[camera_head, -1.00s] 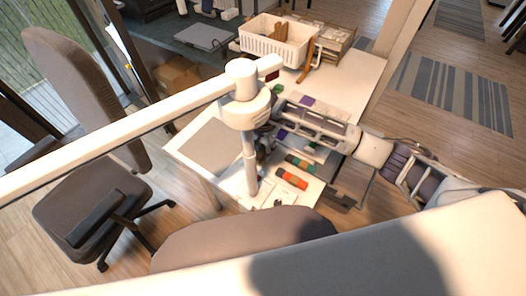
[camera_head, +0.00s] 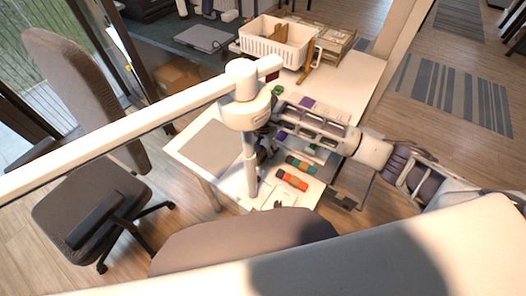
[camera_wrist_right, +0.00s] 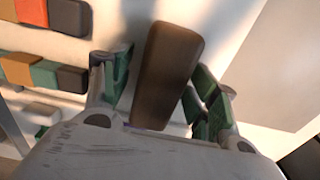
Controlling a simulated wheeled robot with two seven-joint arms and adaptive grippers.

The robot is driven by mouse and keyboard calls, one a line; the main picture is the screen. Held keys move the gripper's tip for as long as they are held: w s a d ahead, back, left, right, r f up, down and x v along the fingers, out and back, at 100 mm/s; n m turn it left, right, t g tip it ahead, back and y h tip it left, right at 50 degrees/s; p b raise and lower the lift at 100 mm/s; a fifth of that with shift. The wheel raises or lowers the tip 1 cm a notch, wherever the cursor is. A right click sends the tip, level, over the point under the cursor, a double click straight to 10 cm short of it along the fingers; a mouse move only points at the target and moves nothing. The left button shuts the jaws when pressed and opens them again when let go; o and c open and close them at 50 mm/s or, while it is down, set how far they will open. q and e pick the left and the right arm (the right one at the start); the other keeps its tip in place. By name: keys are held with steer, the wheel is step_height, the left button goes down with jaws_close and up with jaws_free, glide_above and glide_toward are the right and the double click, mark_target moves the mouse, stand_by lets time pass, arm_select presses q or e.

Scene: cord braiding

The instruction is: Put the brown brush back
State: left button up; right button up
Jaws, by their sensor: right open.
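A dark brown tapered block, likely the brown brush (camera_wrist_right: 168,65), stands out in the right wrist view. It lies between the two green-padded fingers of my right gripper (camera_wrist_right: 160,95), with light gaps beside it, and its near end is hidden by the gripper body. The fingers are open and not closed on it. In the head view my right gripper (camera_head: 266,138) is over the white table (camera_head: 350,82), its tips largely hidden behind a white post. I cannot make out the block there. My left gripper is not in view.
Rows of coloured blocks (camera_head: 292,179) lie near the table's front, close to the right gripper. A grey mat (camera_head: 212,148) lies to the left. A white basket (camera_head: 268,45) and a wooden crate (camera_head: 328,42) stand at the back. The table's back right is clear.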

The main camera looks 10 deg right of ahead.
mark_target(263, 149)
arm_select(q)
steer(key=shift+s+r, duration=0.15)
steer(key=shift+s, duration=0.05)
arm_select(e)
steer(key=shift+r, duration=0.1)
steer(key=shift+r, duration=0.6)
step_height(263, 149, up, 9)
steer(key=shift+f+b, duration=0.2)
steer(key=shift+b, duration=0.15)
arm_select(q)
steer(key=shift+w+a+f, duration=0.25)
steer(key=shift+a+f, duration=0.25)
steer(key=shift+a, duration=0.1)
arm_select(e)
step_height(263, 149, up, 2)
steer(key=shift+r, duration=0.1)
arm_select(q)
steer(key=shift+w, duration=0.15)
